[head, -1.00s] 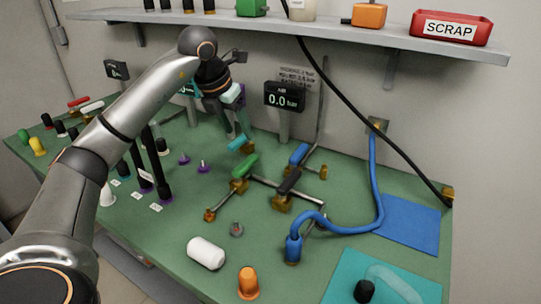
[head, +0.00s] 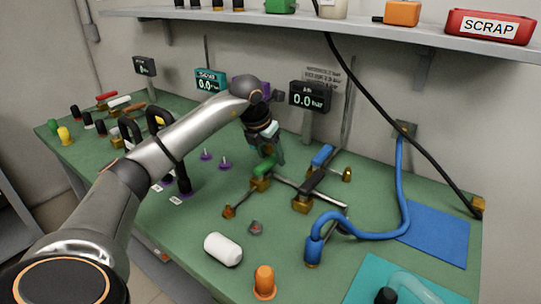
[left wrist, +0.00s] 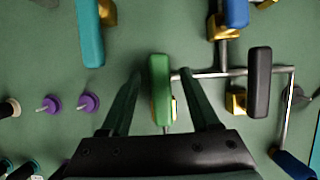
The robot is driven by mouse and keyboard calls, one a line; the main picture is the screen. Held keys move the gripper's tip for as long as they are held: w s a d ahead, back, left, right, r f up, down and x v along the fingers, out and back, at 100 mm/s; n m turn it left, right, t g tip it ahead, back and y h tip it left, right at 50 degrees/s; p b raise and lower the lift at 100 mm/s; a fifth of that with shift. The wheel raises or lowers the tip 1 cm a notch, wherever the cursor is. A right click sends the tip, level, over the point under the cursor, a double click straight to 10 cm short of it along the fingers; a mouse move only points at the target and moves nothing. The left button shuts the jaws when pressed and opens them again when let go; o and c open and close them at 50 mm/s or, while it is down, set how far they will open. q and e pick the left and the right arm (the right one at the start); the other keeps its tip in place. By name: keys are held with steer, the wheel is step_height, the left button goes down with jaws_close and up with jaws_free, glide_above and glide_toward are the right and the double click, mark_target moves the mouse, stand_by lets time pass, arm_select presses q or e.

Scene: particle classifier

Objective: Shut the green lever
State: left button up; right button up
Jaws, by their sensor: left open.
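The green lever (head: 263,166) sits on a brass valve in the pipework on the green bench. My left gripper (head: 270,158) is just behind and above it, pointing down. In the left wrist view the green lever (left wrist: 160,88) stands lengthwise between the two spread fingers of my left gripper (left wrist: 160,75), with a gap on either side. The gripper is open and holds nothing. I cannot tell whether the fingertips reach down to the lever's height. The lever's brass valve is mostly hidden. My right gripper is not in view.
A black lever (left wrist: 259,82) is close on the right, with a blue lever (left wrist: 235,12) behind it. A teal lever (left wrist: 90,32) is on the left. A blue hose (head: 404,185) curves at right. A pressure display (head: 311,96) stands behind. A white cylinder (head: 223,249) lies in front.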

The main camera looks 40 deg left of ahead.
arm_select(q)
steer(key=shift+c, duration=0.4)
jaws_close()
stand_by(1.0)
